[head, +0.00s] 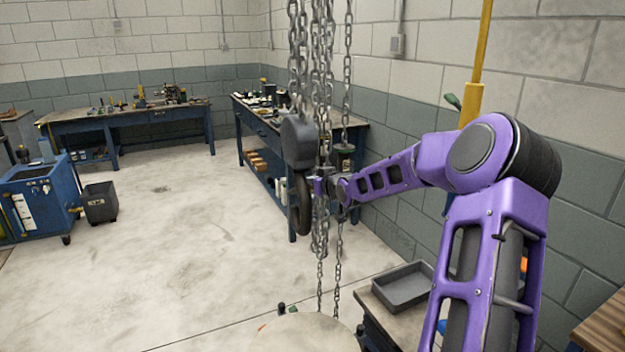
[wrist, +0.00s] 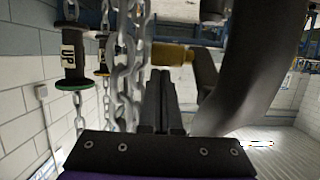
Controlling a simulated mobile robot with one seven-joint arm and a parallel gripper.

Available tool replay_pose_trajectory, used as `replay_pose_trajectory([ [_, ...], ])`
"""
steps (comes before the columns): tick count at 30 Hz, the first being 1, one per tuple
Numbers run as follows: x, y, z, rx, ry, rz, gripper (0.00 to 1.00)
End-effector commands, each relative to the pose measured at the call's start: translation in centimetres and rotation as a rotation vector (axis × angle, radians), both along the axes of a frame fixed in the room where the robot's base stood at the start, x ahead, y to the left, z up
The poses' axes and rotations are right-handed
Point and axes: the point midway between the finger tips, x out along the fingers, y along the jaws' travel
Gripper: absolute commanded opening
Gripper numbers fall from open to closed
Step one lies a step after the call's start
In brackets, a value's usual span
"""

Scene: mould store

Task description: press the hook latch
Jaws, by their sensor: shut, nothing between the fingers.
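The hoist hook (head: 304,208) hangs under a dark rounded block (head: 297,143) on steel chains, left of centre in the head view. In the wrist view the thick dark hook (wrist: 262,65) curves down the right side. A dark flat piece (wrist: 206,73), which looks like the hook latch, sits beside the hook's inner side, with a brass-coloured cylinder (wrist: 172,53) at its left. My gripper (wrist: 160,76) is shut and empty, its tips just below the cylinder; contact cannot be told. In the head view my gripper (head: 318,187) is beside the hook, partly hidden by chains.
Loose chains (head: 320,235) hang close around my gripper. A pendant marked UP (wrist: 74,55) hangs at the left in the wrist view. A grey tray (head: 404,287) lies below my arm.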

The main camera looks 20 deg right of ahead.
Motion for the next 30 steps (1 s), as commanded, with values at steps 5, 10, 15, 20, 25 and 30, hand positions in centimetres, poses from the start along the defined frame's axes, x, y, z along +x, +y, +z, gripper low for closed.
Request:
replay_pose_trajectory([
  [5,-0.01,0.06,-0.25,-0.001,0.001,0.001,0.0],
  [10,-0.05,0.05,-0.47,-0.001,0.001,0.001,0.0],
  [15,-0.07,0.04,-0.61,0.0,0.0,0.001,0.0],
  [20,-0.1,0.03,-0.69,0.0,0.0,0.0,0.0],
  [25,-0.11,0.02,-0.73,0.0,0.0,0.0,0.0],
  [30,-0.11,0.02,-0.73,0.0,0.0,0.0,0.0],
])
